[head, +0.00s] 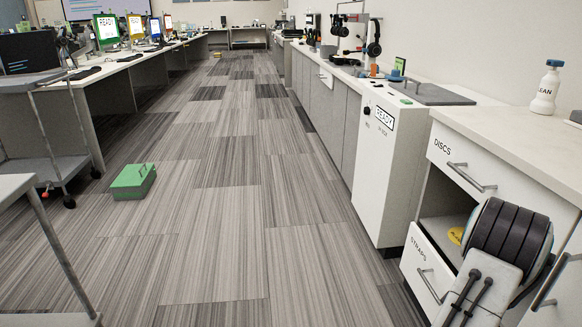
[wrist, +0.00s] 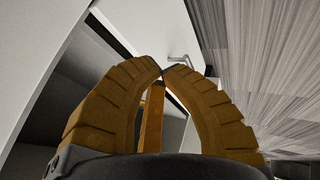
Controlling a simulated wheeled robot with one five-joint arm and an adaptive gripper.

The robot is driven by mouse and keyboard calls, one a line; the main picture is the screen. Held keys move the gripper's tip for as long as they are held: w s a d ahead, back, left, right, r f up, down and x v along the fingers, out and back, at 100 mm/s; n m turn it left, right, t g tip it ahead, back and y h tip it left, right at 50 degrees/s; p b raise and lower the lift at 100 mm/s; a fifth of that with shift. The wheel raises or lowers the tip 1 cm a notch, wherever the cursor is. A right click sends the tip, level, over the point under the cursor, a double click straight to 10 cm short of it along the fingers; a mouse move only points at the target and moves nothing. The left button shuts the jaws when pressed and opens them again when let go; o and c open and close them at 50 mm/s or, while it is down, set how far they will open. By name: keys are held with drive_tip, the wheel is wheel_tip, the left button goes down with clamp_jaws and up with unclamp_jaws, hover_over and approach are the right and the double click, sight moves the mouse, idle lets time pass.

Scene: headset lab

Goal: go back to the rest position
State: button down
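My gripper (wrist: 162,70) shows in the wrist view as two ribbed orange-brown fingers. They curve inward and their tips meet, with nothing seen held at the tips. A narrow orange-brown bar lies in the space between the fingers; I cannot tell what it is. Past the tips are a metal handle (wrist: 181,58) and pale cabinet panels. In the head view my dark arm is at the lower right, in front of the cabinet, and hides part of it.
A white cabinet (head: 380,170) adjoins. A green box (head: 133,181) sits on the floor, a cart (head: 50,165) left. The middle aisle is clear.

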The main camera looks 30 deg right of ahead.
drive_tip(key=w+a+r+n+t+y+p, duration=0.1)
drive_tip(key=w+a+r+p, duration=0.5)
drive_tip(key=r, duration=0.5)
drive_tip(key=w+a+r+n+t+y+p, duration=0.1)
drive_tip(key=w+a+r+p, duration=0.3)
drive_tip(key=a+r+p, duration=0.45)
drive_tip(key=w+a+r+n+y+p, duration=0.1)
drive_tip(key=w+a+r+p, duration=0.55)
drive_tip(key=r, duration=0.65)
drive_tip(key=s+a+r+y+p, duration=0.1)
drive_tip(key=s+a+r+p, duration=0.3)
drive_tip(key=a+r, duration=0.4)
drive_tip(key=s+a+r+n+y+p, duration=0.1)
drive_tip(key=s+a+r+p, duration=0.3)
drive_tip(key=a+r+p, duration=0.3)
drive_tip(key=s+a+r+n+y+p, duration=0.1)
drive_tip(key=s+a+r+p, duration=0.3)
drive_tip(key=a+r, duration=0.6)
drive_tip(key=shift+s+r+g+y+p, duration=0.3)
drive_tip(key=shift+s+r+y+p, duration=0.15)
drive_tip(key=shift+p, duration=0.6)
drive_tip(key=shift+w, duration=0.1)
